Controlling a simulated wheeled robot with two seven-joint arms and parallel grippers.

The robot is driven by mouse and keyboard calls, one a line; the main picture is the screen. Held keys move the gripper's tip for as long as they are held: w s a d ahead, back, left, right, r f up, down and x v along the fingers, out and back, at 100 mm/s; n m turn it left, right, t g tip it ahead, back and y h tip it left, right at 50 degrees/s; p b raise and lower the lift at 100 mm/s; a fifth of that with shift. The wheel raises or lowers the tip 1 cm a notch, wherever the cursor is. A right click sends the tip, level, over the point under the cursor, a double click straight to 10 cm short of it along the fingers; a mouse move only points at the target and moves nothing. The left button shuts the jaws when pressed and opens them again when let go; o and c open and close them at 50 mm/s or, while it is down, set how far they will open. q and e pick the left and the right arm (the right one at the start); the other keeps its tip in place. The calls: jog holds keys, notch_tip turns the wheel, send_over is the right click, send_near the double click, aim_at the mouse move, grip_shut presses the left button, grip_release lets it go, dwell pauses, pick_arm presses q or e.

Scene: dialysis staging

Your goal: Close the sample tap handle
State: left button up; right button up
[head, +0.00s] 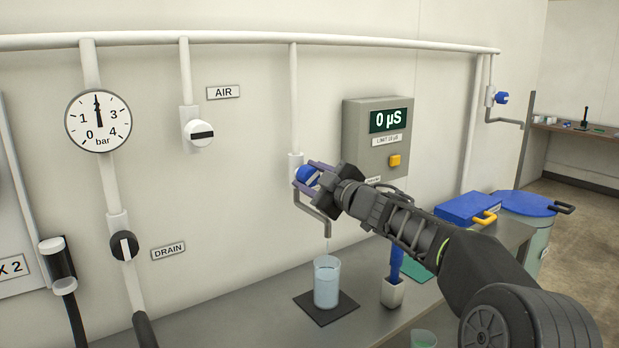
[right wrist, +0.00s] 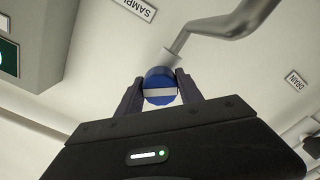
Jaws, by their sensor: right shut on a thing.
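The sample tap handle (head: 305,175) is a round blue knob on the wall pipe, with a bent grey spout (head: 315,212) below it. In the right wrist view the blue knob (right wrist: 160,80) sits between both fingers, with a white bar straight across its face. My right gripper (head: 306,176) is shut on it. A thin pale stream seems to hang below the spout, over a glass beaker (head: 326,284) holding clear liquid on a dark mat (head: 308,310). My left gripper is not in view.
A grey meter box (head: 364,135) reading 0 µS, with a yellow button (head: 394,160), is on the wall to the right. The AIR valve (head: 199,133) and DRAIN valve (head: 124,246) are left.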

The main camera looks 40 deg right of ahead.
jog(key=c, duration=0.4)
jog(key=shift+r+m+p, duration=0.15)
jog(key=shift+m+p, duration=0.35)
jog(key=shift+p, duration=0.35)
jog(key=m+p, duration=0.4)
jog(key=p, duration=0.2)
jog(key=shift+m+p, duration=0.3)
jog(key=shift+p, duration=0.05)
jog(key=shift+m+p, duration=0.65)
jog(key=shift+m, duration=0.05)
jog(key=shift+f, duration=0.2)
jog(key=o, duration=1.4)
